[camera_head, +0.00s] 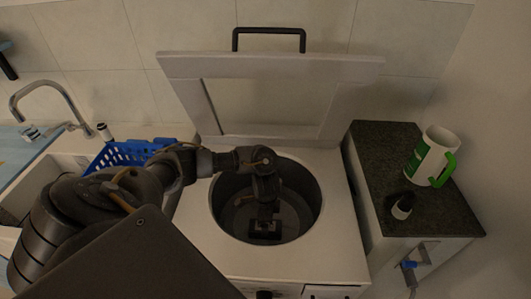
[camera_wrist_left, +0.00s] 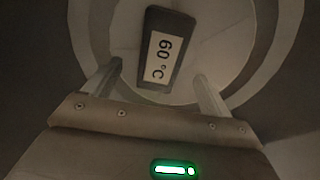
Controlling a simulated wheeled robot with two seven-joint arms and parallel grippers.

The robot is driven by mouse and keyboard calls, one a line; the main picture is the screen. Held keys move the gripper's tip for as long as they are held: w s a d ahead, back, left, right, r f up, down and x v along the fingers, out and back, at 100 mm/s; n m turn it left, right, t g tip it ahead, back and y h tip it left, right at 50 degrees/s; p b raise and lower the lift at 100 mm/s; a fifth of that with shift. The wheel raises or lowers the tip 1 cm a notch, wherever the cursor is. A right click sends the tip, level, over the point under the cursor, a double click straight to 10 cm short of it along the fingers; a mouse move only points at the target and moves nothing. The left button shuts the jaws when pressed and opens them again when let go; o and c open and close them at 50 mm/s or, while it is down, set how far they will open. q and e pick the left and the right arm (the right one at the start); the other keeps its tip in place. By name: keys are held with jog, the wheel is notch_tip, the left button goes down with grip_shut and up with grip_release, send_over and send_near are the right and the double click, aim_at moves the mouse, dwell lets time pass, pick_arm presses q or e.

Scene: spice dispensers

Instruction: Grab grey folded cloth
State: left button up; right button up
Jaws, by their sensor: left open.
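My left gripper (camera_head: 264,231) reaches down through the round opening of a white top-loading machine (camera_head: 335,255). In the left wrist view its two fingers (camera_wrist_left: 158,74) are spread apart. I cannot make out a grey folded cloth in either view. My arm hides part of the drum. My right gripper is not in view.
The machine's lid (camera_head: 270,65) stands open behind the opening, and the drum wall (camera_head: 305,190) surrounds the gripper. A blue basket (camera_head: 125,153) and a tap (camera_head: 45,88) are at left. A white-green mug (camera_head: 432,157) and a small dark bottle (camera_head: 402,206) stand on the right counter (camera_head: 375,145).

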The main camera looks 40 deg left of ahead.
pick_arm(q)
jog(key=shift+a+f, duration=0.15)
jog(key=shift+f, duration=2.75)
jog(key=shift+c, duration=0.3)
jog(key=c, duration=1.1)
jog(key=shift+o, duration=0.2)
jog(key=shift+r, duration=0.2)
jog(key=shift+r, duration=0.25)
notch_tip(320, 180, up, 17)
jog(key=p, duration=0.5)
jog(key=shift+r, duration=0.2)
